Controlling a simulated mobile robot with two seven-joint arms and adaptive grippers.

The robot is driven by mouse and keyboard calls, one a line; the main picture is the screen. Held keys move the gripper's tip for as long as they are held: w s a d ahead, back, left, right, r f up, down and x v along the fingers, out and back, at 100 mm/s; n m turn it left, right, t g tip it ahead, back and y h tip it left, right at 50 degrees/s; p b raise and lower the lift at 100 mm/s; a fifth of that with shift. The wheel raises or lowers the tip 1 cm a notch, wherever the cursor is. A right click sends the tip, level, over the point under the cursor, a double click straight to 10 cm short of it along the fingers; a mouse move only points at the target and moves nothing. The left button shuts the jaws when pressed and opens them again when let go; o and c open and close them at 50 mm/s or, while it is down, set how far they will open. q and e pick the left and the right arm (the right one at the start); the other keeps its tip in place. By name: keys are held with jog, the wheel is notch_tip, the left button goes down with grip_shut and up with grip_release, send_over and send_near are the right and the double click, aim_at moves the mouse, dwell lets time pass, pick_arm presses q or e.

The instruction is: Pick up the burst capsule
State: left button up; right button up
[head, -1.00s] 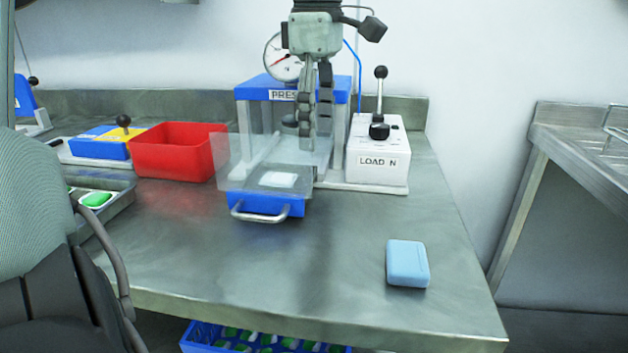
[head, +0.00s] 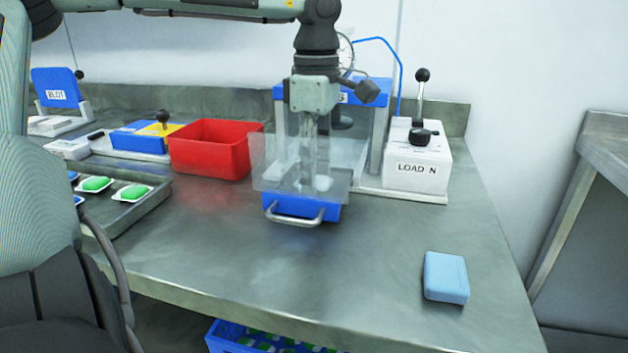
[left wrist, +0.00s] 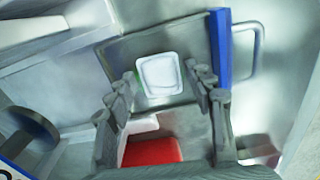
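A white, rounded-square piece (left wrist: 160,74) lies on the press's metal drawer plate (left wrist: 188,110) in the left wrist view. I cannot tell whether it is the burst capsule itself or a dish holding it; no clear green capsule shows on it. In the head view its pale edge (head: 323,183) shows behind the clear guard. My left gripper (head: 310,178) points down over the pulled-out drawer, behind the guard. In the left wrist view my left gripper (left wrist: 161,75) is open, its fingers on either side of the white piece. I see no contact. My right gripper is out of view.
The clear guard (head: 270,165) and the blue drawer front with handle (head: 295,215) are close to my left gripper. A red bin (head: 210,160) stands left, the LOAD N lever box (head: 417,165) right. A light-blue block (head: 445,278) lies front right. The bench's front middle is clear.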

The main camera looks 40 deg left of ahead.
pick_arm(q)
jog(key=c, duration=0.5)
jog(key=shift+o, duration=0.2)
jog(key=shift+r, duration=0.1)
